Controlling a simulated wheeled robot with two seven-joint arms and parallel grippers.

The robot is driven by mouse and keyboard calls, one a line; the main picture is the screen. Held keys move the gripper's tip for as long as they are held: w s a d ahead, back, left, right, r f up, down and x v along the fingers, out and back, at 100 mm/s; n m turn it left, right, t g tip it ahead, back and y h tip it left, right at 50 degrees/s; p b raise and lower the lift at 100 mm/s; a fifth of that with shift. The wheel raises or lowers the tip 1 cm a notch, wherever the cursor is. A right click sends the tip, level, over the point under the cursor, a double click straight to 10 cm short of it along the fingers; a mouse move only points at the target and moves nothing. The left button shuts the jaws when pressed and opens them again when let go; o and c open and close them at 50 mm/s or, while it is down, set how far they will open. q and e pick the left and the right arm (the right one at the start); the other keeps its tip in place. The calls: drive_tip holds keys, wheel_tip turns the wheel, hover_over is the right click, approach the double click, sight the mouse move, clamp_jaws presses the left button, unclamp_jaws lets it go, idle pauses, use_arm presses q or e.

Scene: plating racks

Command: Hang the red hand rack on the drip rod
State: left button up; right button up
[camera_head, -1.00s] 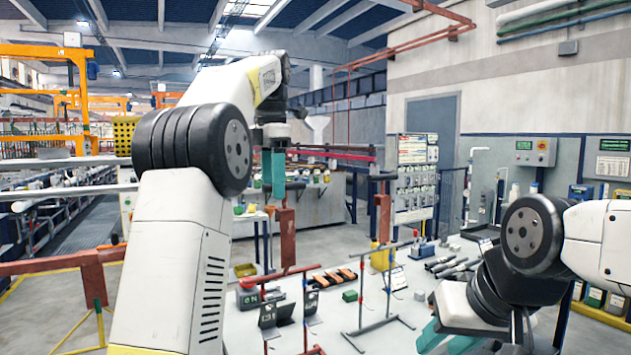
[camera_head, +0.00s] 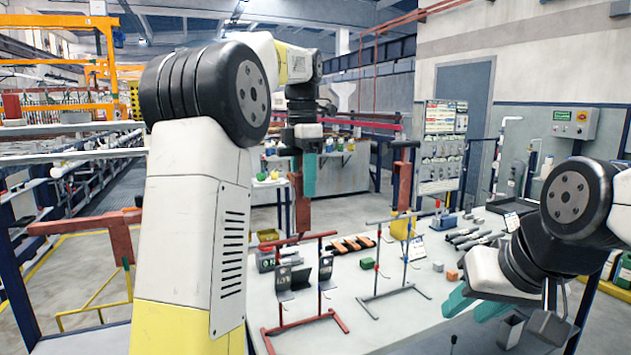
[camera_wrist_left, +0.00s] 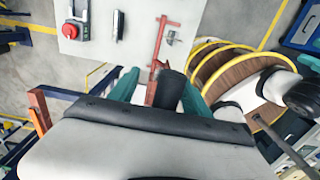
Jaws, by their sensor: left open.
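A red frame (camera_head: 328,285) with dark plates stands upright on the white table (camera_head: 390,335); I cannot tell whether it is the hand rack. A grey stand (camera_head: 405,255) with coloured marks is right of it. My left gripper (camera_head: 309,172) is open and points down, in front of or near a red upright (camera_head: 302,205) in the picture. In the left wrist view, a red bar (camera_wrist_left: 160,52) and a dark cylinder (camera_wrist_left: 170,88) show between the open fingers (camera_wrist_left: 160,92); no grip is visible. My right gripper (camera_head: 475,308) is open and empty over the table's right side. I cannot identify the drip rod.
A red rail (camera_head: 85,222) is at the left. The table between stand and right gripper is mostly clear.

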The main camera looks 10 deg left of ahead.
use_arm(q)
clamp_jaws()
idle(0.3)
idle(1.1)
drive_tip(key=c, duration=0.8)
unclamp_jaws()
clamp_jaws()
drive_tip(key=shift+r, duration=0.15)
